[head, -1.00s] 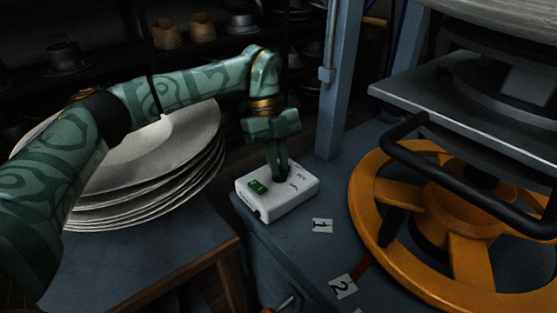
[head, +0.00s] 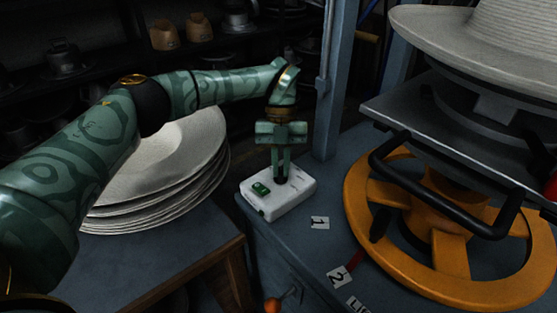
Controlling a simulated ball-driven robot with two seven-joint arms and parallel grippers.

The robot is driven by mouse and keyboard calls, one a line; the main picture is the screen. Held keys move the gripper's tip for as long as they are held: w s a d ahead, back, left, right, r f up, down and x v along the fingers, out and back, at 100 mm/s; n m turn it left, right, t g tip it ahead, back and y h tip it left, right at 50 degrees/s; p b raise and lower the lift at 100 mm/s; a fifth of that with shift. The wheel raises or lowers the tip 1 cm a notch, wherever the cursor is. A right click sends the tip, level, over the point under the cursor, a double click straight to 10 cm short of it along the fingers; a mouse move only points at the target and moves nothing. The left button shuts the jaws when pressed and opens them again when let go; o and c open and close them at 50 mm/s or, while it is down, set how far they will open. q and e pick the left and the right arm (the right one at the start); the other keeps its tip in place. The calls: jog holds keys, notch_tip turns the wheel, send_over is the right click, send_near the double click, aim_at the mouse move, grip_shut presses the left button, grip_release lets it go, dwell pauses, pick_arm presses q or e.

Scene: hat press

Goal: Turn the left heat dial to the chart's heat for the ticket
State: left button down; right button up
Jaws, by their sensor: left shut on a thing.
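A white control box (head: 290,204) sits on the blue-grey press table, with a green switch (head: 261,189) on its left side. My left gripper (head: 280,178) points straight down over the box, its fingers shut on the small dark dial (head: 281,180) on the box's top. The fingers hide most of the dial, so its setting cannot be read. Marks beside the dial are too small to read. The ticket and the heat chart are not clearly seen. My right gripper is not in view.
An orange handwheel (head: 440,262) and a black bar handle (head: 440,205) stand to the right, under the press plates and a pale hat (head: 490,30). A stack of pale discs (head: 165,165) is at left.

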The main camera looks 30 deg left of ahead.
pick_arm(q)
jog(key=shift+r+m, duration=0.1)
jog(key=shift+m, duration=0.7)
jog(key=shift+y+p, duration=0.3)
jog(key=c, duration=1.5)
grip_release()
jog(key=shift+b+v, duration=0.3)
jog(key=shift+v, duration=5.65)
jog(key=shift+w, duration=0.15)
